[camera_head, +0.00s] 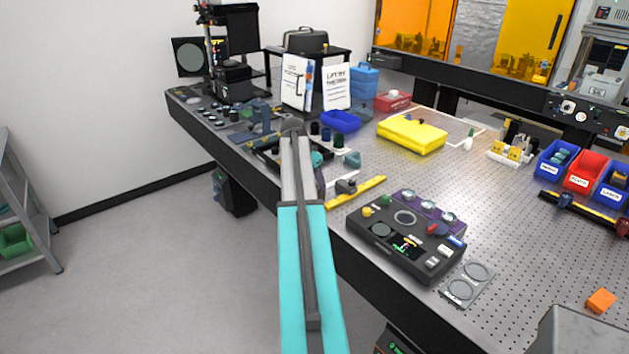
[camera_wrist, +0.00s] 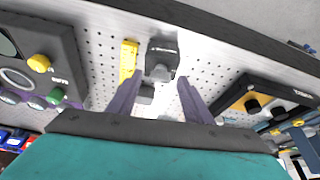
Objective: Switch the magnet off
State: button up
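A small dark grey block (camera_wrist: 162,52) with pale lettering, which looks like the magnet base, sits beside a yellow bar (camera_wrist: 128,60) on the perforated table. In the head view the block (camera_head: 346,186) stands at the left part of the yellow bar (camera_head: 356,192), near the table's front edge. A smaller grey part (camera_wrist: 146,94) shows just below it in the wrist view. My gripper (camera_wrist: 160,80) is open and empty, its two purple fingers spread below the block in the picture. I cannot tell whether they touch it. In the head view my arm hides most of the gripper.
A dark control box (camera_head: 405,235) with yellow and green knobs stands right of the yellow bar; it shows at left in the wrist view (camera_wrist: 40,68). A dark case (camera_wrist: 270,98) lies on the other side. A yellow case (camera_head: 411,135) and blue bin (camera_head: 341,121) stand farther back.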

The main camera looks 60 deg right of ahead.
jog(key=shift+a+r, duration=0.1)
jog(key=shift+r, duration=0.05)
jog(key=s+b+v, duration=0.1)
jog(key=b+v, duration=0.3)
jog(key=v, duration=0.9)
jog(key=shift+w+r, duration=0.25)
jog(key=shift+w, duration=0.25)
dwell(0.5)
